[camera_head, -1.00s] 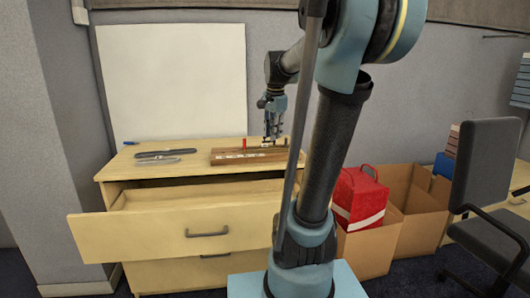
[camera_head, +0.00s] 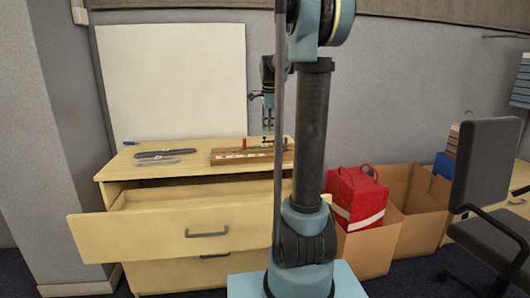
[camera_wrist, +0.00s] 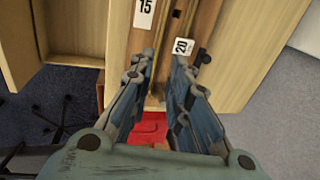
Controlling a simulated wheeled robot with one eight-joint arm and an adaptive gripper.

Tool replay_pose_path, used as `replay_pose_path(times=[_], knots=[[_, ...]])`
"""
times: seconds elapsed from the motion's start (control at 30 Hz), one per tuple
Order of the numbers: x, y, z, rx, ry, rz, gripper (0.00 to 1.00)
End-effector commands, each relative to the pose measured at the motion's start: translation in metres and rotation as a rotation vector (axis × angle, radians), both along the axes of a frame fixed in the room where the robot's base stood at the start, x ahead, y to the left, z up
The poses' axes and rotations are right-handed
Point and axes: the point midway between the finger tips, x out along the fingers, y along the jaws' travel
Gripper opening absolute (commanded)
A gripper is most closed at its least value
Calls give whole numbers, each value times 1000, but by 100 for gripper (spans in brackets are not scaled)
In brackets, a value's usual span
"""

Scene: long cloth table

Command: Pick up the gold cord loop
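My gripper (camera_head: 267,130) hangs pointing down above the right end of a wooden board (camera_head: 226,157) on the dresser top. In the wrist view my gripper (camera_wrist: 161,62) has its two fingers apart. The board (camera_wrist: 205,25) passes behind the fingertips there, with white tags reading 15 (camera_wrist: 145,7) and 20 (camera_wrist: 183,46). A thin gold-brown strand (camera_wrist: 160,28) runs along the board towards the gap between the fingers. I cannot tell whether it is the gold cord loop. No clear loop shows in the head view, and I see nothing held.
A red peg (camera_head: 244,143) stands on the board. Dark and grey tools (camera_head: 163,153) lie to its left. The top drawer (camera_head: 160,232) is pulled open below. A red bag (camera_head: 357,197) sits in a cardboard box (camera_head: 372,250) at the right, and an office chair (camera_head: 480,180) stands beyond.

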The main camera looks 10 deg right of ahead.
Motion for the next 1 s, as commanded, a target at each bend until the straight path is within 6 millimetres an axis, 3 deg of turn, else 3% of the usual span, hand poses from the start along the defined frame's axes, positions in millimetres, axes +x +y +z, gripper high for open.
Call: replay_pose_path(times=[0.3, 0.57, 1.0], knots=[[10, 0, -50, 0, 0, 1, 17], [13, 0, -65, 0, 0, 1, 17], [20, -4, -112, 0, 0, 1, 17]])
